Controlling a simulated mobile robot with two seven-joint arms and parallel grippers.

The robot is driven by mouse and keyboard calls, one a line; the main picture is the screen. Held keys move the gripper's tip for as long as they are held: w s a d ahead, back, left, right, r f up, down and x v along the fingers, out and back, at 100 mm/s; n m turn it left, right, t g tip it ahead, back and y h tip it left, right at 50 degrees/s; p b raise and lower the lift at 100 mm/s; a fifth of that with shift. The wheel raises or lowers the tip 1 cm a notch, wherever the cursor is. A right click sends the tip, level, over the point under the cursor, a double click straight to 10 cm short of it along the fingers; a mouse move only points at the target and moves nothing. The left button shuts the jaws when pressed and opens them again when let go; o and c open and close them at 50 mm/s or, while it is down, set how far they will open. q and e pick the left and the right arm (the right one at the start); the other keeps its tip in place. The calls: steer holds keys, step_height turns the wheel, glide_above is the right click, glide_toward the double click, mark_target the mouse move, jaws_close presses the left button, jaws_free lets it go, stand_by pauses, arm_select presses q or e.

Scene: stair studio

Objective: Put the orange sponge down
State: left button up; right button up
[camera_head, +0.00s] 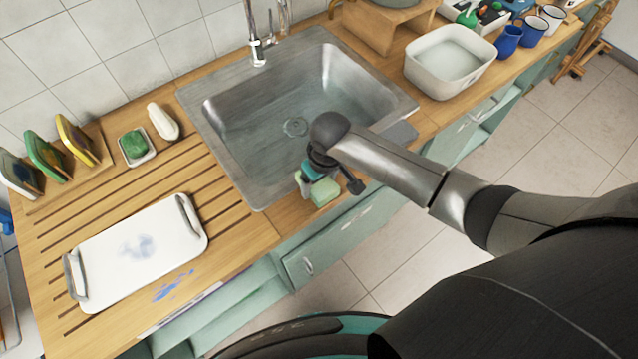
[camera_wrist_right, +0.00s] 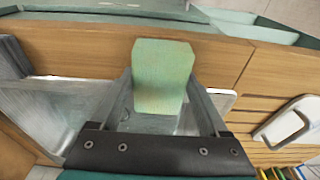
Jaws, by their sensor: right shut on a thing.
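My right gripper (camera_head: 314,184) is over the wooden strip at the counter's front edge, just in front of the sink. It is shut on a pale green, sponge-like block (camera_head: 324,192). In the right wrist view the block (camera_wrist_right: 163,72) stands out between the two fingers (camera_wrist_right: 163,100), with wood around it. I cannot tell whether it touches the counter. No orange sponge shows; the held block looks green. My left gripper is not in view.
The metal sink (camera_head: 255,135) lies behind the gripper. A white tray (camera_head: 110,250) with handles lies on the grooved wooden counter at left. A green scrubber in a dish (camera_head: 150,154) and a white bottle (camera_head: 163,121) stand farther back. A white basin (camera_head: 425,80) stands at right.

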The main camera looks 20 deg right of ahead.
mark_target(324, 188)
steer(key=shift+f, duration=0.5)
steer(key=shift+f, duration=0.45)
steer(key=o, duration=1.1)
steer(key=shift+c, duration=0.2)
steer(key=shift+r, duration=0.35)
step_height(324, 188, up, 12)
steer(key=s+p, duration=0.1)
steer(key=p, duration=0.1)
steer(key=shift+s+d, duration=0.25)
steer(key=shift+s, duration=0.05)
